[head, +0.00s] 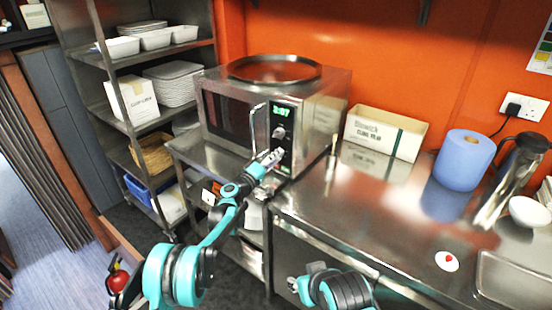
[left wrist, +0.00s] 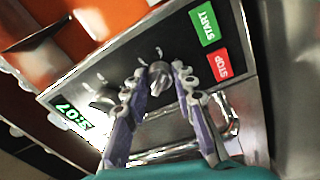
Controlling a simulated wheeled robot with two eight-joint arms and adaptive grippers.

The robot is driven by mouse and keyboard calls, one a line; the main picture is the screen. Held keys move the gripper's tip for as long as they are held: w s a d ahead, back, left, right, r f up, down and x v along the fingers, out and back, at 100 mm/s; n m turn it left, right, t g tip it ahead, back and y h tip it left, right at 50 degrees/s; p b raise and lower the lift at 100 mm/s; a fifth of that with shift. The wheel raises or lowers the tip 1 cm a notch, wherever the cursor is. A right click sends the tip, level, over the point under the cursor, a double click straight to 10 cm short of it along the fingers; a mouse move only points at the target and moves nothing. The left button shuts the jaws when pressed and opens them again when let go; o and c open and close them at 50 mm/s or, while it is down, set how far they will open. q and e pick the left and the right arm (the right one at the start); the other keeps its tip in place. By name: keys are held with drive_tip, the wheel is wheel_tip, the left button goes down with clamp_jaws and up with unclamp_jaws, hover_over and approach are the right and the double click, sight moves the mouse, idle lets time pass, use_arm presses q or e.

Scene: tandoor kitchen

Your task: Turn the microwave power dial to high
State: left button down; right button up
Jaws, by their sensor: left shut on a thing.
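The microwave (head: 226,112) is a steel box on the steel shelf, with a black control panel at its right front. Its display (left wrist: 72,115) is lit green. An upper dial (head: 279,132) is free; in the left wrist view it is the knob (left wrist: 103,101) near the display. A second silver dial (left wrist: 160,77) sits between that knob and the green START and red STOP buttons. My left gripper (head: 275,156) is shut on this second dial, one finger on each side, and hides it in the head view. I cannot tell its setting. My right arm shows at the bottom; its fingers are unclear.
The door handle (head: 258,126) stands out close left of my left gripper. A round tray (head: 274,69) lies on top of the microwave. The counter (head: 359,200) at right holds a cardboard box (head: 385,134) and blue paper roll (head: 464,160). A shelf rack stands left.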

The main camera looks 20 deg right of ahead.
use_arm(q)
drive_tip(key=shift+f+m+g+h, duration=0.1)
drive_tip(key=shift+m+g+h, duration=0.1)
drive_tip(key=shift+m, duration=1.8)
drive_tip(key=shift+f+m+g+h, duration=0.1)
drive_tip(key=shift+m+g, duration=0.1)
drive_tip(key=shift+m, duration=1.8)
drive_tip(key=c, duration=1.2)
unclamp_jaws()
drive_tip(key=shift+a+r, duration=0.1)
drive_tip(key=shift+a, duration=0.05)
drive_tip(key=v, duration=1.1)
drive_tip(key=shift+s+a, duration=0.25)
drive_tip(key=shift+a, duration=0.05)
